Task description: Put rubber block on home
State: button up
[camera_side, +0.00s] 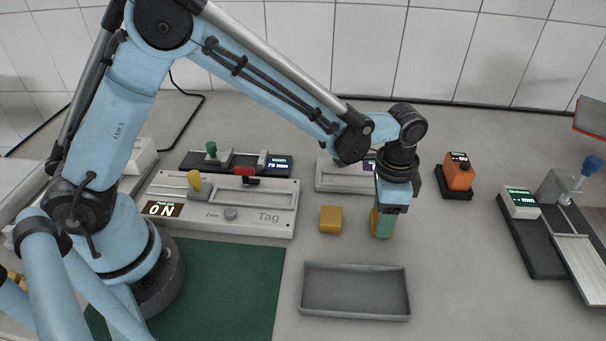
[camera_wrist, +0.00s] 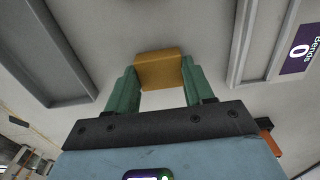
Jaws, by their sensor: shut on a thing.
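My gripper (camera_side: 382,224) points down with green fingers, close above or at the table. It is shut on a yellow-orange block (camera_wrist: 160,70), seen between the fingers in the wrist view. In the side view only a sliver of this held block (camera_side: 374,222) shows beside the green finger. A second yellow-orange block (camera_side: 331,219) sits on the table just left of my gripper. I cannot tell by label which block is the rubber one. No spot marked home is readable.
A grey tray (camera_side: 355,316) lies in front of my gripper. A pale fixture (camera_wrist: 242,45) with a purple "Bends" display stands behind. The "Tag" panel (camera_side: 268,232) and green mat (camera_side: 235,290) are left. An orange device (camera_side: 459,176) and a black-based instrument (camera_side: 535,250) are right.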

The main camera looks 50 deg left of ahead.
jog(key=shift+f, duration=0.1)
jog(key=o, duration=1.1)
jog(key=shift+o, duration=0.2)
notch_tip(320, 180, up, 12)
jog(key=s+a+n+t, duration=0.3)
jog(key=s+a, duration=0.3)
jog(key=a, duration=0.3)
jog(key=s+a+r+n+t, duration=0.1)
jog(key=s+a+n+t, duration=0.3)
jog(key=a, duration=0.5)
jog(key=shift+s+r+n, duration=0.2)
jog(key=shift+s+n, duration=0.65)
jog(key=shift+n, duration=0.15)
